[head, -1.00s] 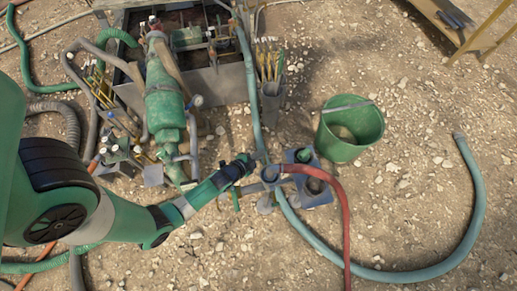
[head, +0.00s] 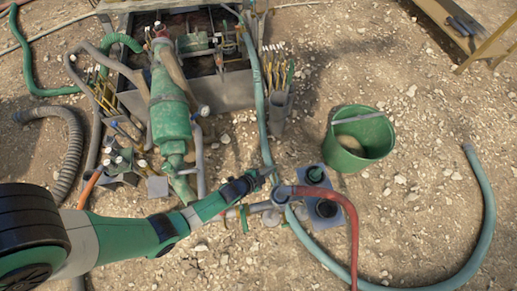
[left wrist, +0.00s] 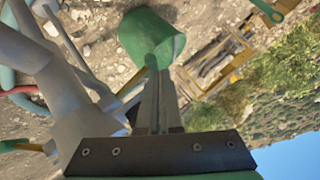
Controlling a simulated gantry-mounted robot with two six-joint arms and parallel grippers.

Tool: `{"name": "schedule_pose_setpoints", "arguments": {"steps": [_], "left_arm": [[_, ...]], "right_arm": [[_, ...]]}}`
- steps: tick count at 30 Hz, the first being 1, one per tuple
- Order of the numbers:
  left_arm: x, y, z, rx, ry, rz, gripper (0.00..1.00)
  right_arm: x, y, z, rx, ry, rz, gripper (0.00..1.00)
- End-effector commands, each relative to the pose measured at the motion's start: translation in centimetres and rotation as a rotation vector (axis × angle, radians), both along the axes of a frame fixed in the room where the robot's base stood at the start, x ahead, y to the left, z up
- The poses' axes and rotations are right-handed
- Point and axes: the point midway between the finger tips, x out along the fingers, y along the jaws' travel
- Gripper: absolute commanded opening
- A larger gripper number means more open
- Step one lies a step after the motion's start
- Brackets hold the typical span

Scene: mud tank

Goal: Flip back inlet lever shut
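My left gripper (head: 270,172) is above the pipe junction, its tip close to the upright blue-grey hose. In the left wrist view its two grey fingers (left wrist: 158,100) lie together with nothing visible between them. A small green lever (head: 243,218) stands on the grey pipe, below and left of the gripper tip. A green handle also shows at the left edge of the left wrist view (left wrist: 12,145). I cannot tell which handle is the back inlet lever, or whether the gripper touches one. My right gripper is not in view.
A red hose (head: 352,235) and a blue-grey hose (head: 485,200) meet the pipes. A grey block with round openings (head: 325,208) sits to the right. A green bucket (head: 358,140) and the green pump (head: 170,110) stand nearby. Stony ground lies open on the right.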

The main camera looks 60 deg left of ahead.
Motion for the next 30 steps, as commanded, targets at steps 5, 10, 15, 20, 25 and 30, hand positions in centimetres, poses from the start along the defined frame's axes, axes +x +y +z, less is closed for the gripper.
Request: {"name": "schedule_pose_setpoints", "arguments": {"steps": [5,10,15,20,25,30], "left_arm": [[0.3,-0.3,-1.2,0.001,0.000,-0.009,0.00],[0.3,-0.3,-2.1,0.002,-0.001,-0.008,0.00],[0.4,-0.2,-1.7,0.002,-0.002,-0.008,0.00],[0.3,-0.2,-1.4,0.002,-0.002,-0.008,0.00],[0.3,-0.3,-0.5,0.002,-0.001,-0.008,0.00],[0.3,-0.3,-0.1,0.001,0.000,-0.009,0.00]], "right_arm": [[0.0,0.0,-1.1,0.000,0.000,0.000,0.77],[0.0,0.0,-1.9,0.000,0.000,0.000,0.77],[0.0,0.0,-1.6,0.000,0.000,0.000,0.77],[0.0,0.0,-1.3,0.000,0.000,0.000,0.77],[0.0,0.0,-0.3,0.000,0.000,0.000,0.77],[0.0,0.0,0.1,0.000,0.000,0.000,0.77]]}}
